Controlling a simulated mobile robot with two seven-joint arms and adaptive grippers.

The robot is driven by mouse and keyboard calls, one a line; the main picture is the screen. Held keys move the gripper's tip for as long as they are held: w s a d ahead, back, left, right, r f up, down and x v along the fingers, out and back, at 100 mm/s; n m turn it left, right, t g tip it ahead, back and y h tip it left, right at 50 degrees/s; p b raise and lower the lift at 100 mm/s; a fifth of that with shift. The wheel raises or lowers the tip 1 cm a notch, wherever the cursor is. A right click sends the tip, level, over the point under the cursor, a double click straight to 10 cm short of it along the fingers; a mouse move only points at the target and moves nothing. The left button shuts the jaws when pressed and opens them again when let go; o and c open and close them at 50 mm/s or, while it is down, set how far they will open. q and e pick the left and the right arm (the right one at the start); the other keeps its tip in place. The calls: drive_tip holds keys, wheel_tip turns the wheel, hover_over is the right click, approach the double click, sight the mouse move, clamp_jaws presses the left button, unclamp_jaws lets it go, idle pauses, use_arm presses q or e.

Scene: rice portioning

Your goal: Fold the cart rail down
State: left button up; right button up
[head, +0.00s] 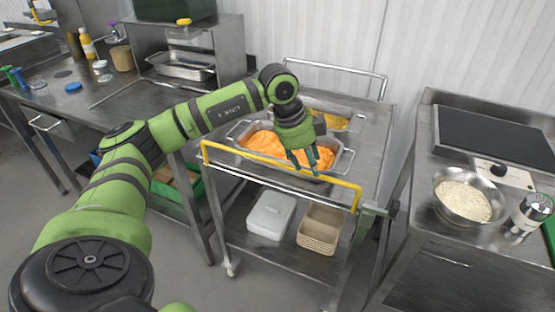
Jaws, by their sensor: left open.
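The cart (376,135) stands in the middle between two steel counters. Its yellow rail (245,157) stands up along the near edge of the cart top, with a short post at each end. My left gripper (312,168) reaches over the cart from the left and points down, open and empty. Its fingers are close behind the rail in the picture, over the near side of a tray of orange food (264,142). I cannot tell whether the fingers touch the rail or the tray. My right gripper is not in view.
A second food tray (356,124) sits farther back on the cart. A white lidded box (271,214) and a woven basket (320,229) are on the lower shelf. A steel bowl of rice (464,196) and a shaker (530,214) stand on the right counter.

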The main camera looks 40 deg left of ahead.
sight(278, 164)
use_arm(q)
drive_tip(key=s+a+r+n+g+y, duration=0.1)
drive_tip(key=s+a+r+n+y, duration=0.15)
drive_tip(key=a, duration=0.65)
drive_tip(key=shift+n+y, duration=0.25)
drive_tip(key=shift+y, duration=0.1)
drive_tip(key=shift+w+f+p, duration=0.35)
drive_tip(key=shift+f, duration=0.85)
drive_tip(key=shift+w+f+p, duration=0.3)
drive_tip(key=shift+w+f, duration=0.05)
drive_tip(key=shift+f, duration=0.9)
drive_tip(key=shift+w+f+p, duration=0.35)
drive_tip(key=shift+f, duration=0.85)
clamp_jaws()
